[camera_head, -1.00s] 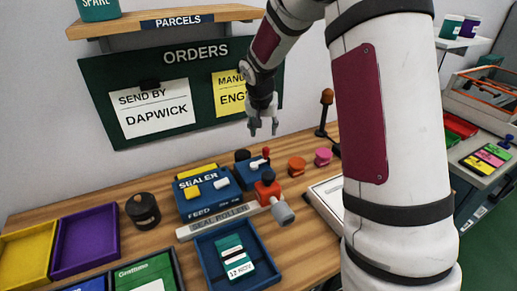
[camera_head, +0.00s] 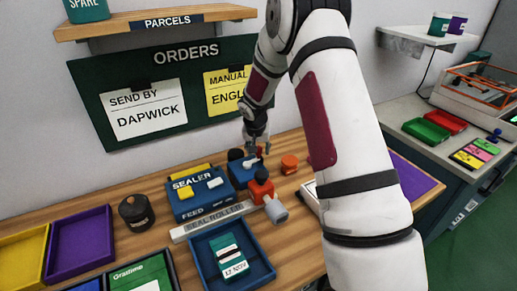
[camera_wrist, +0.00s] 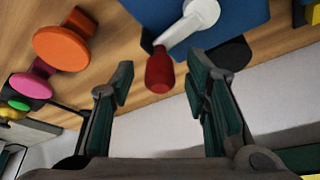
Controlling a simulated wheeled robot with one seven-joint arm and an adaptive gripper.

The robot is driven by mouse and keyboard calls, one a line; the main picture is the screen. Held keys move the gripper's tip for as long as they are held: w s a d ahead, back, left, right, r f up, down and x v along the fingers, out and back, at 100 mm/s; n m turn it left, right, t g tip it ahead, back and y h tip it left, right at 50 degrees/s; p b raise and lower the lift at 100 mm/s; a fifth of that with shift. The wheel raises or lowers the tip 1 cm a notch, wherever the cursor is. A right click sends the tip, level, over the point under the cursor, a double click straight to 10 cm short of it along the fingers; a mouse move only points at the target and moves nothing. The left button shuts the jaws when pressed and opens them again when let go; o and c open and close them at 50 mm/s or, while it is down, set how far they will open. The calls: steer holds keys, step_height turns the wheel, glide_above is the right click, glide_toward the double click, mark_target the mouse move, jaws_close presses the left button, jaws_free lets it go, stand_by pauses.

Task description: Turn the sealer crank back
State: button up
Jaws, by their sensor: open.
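The crank is a pale grey arm (camera_wrist: 193,22) with a red handle (camera_wrist: 160,72), mounted on a blue box (camera_wrist: 235,28). In the head view the blue box (camera_head: 239,174) stands right beside the blue sealer (camera_head: 200,192), and the red handle (camera_head: 259,152) shows small below my gripper (camera_head: 257,142). In the wrist view my gripper (camera_wrist: 159,88) is open, with the red handle between and slightly ahead of its dark green finger pads. I see no contact; the handle looks free of both fingers.
An orange knob (camera_head: 290,164) stands close right of the crank. An orange block with a grey cylinder (camera_head: 275,208) sits in front, by the seal roller strip (camera_head: 212,222). A blue tray (camera_head: 261,272) holds a packet. The orders board (camera_head: 130,75) is behind.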

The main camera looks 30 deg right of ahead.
jaws_close()
